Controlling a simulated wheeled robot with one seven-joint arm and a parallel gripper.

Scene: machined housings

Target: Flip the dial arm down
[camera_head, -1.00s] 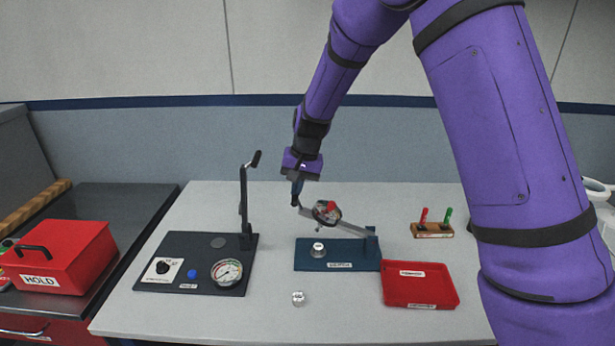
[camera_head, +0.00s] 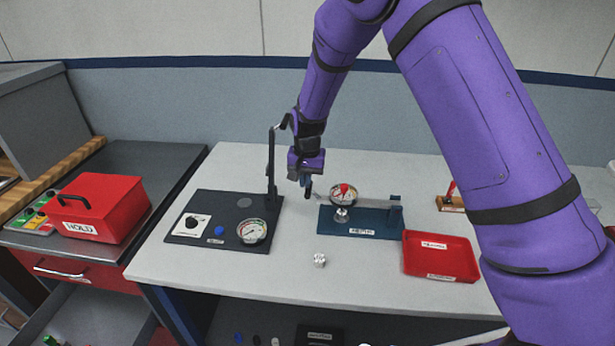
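The dial arm (camera_head: 375,201) is a grey bar hinged at a post at the right of a dark blue base (camera_head: 375,222). It carries a round dial (camera_head: 344,194) with a red mark and lies about level. A small silver machined part (camera_head: 341,215) stands on the base right beneath the dial. The dial seems to meet its top, but I cannot tell if they touch. My gripper (camera_head: 307,190) points down beside the free left end of the arm. Its fingers are small and dark, so their opening does not show, nor whether they touch the arm.
A black board (camera_head: 215,252) with an upright lever (camera_head: 271,170), knob and gauge stands left. A second silver part (camera_head: 320,260) lies on the table in front. A red tray (camera_head: 440,257) is at right. A red HOLD box (camera_head: 103,205) sits on the left bench. The table front is mostly clear.

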